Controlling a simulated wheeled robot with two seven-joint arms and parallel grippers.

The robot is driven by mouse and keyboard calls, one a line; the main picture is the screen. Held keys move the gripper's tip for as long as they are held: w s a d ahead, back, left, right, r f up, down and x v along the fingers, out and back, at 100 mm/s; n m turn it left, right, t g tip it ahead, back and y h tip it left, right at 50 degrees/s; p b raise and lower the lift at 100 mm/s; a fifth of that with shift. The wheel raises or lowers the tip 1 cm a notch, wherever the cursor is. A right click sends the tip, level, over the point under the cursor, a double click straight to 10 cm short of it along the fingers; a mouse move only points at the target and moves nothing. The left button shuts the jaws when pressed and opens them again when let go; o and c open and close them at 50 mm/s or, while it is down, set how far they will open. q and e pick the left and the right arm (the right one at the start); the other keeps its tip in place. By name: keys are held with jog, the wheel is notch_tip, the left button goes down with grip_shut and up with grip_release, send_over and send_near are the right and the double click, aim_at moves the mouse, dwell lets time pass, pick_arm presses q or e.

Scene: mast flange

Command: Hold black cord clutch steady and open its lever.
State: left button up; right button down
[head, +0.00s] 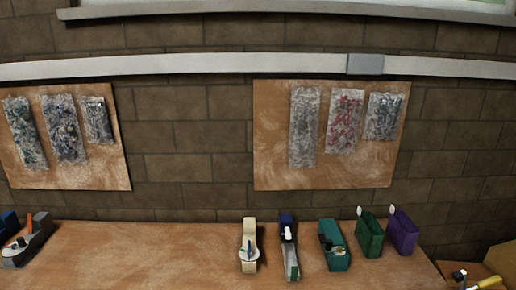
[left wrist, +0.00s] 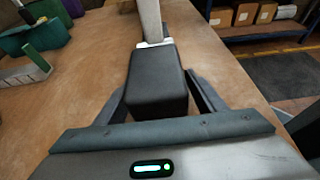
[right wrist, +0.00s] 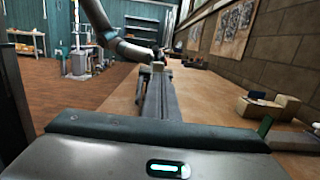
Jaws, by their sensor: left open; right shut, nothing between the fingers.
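In the left wrist view a black block (left wrist: 157,80), which looks like the black cord clutch, stands on the wooden bench. A pale grey bar (left wrist: 150,20) with a white band at its foot runs up from its far end; I cannot tell whether it is the lever. My left gripper (left wrist: 160,88) is open, with one finger on each side of the block; contact is not clear. In the right wrist view my right gripper (right wrist: 157,78) is shut and empty, pointing along the bench. Small shapes beyond its tips are too small to tell. Neither gripper shows in the head view.
In the head view, cream (head: 248,240), navy (head: 288,238), teal (head: 333,246), green (head: 370,238) and purple (head: 402,232) clutches stand along the wall. A grey clutch with an orange lever (head: 30,245) is at left. Bare bench (head: 150,255) lies between.

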pick_arm(q)
jog(key=v, duration=1.2)
jog(key=shift+f, duration=0.15)
jog(key=shift+s, duration=0.15)
